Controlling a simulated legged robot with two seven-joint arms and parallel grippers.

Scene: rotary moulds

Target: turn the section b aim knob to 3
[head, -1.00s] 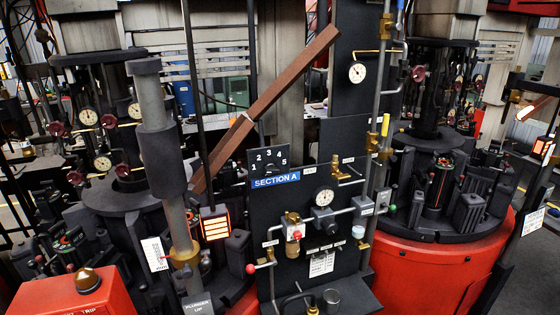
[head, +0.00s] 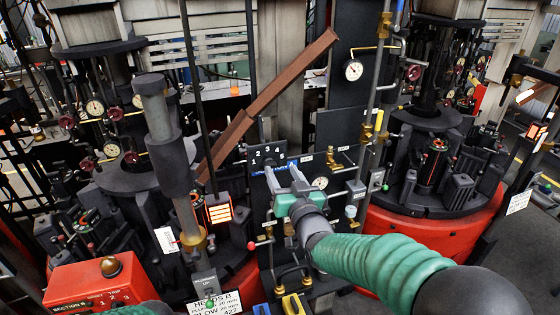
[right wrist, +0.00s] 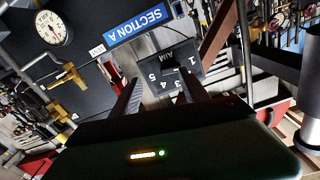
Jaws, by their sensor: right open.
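A dark number plate (head: 268,153) with white numerals stands above the blue SECTION A sign in the head view. In the right wrist view the plate (right wrist: 172,68) reads AIM with numerals around it, and the SECTION A sign (right wrist: 140,24) is beside it. A SECTION B label (head: 72,306) is on the red box at lower left. My left gripper is not in view.
A brown slanted beam (head: 265,100) and a grey upright cylinder (head: 163,135) stand left of the panel. A glowing orange heater (head: 219,213) is close by. Gauges, valves and pipes (head: 380,100) crowd the right side. The red round base (head: 425,225) is beyond my arm.

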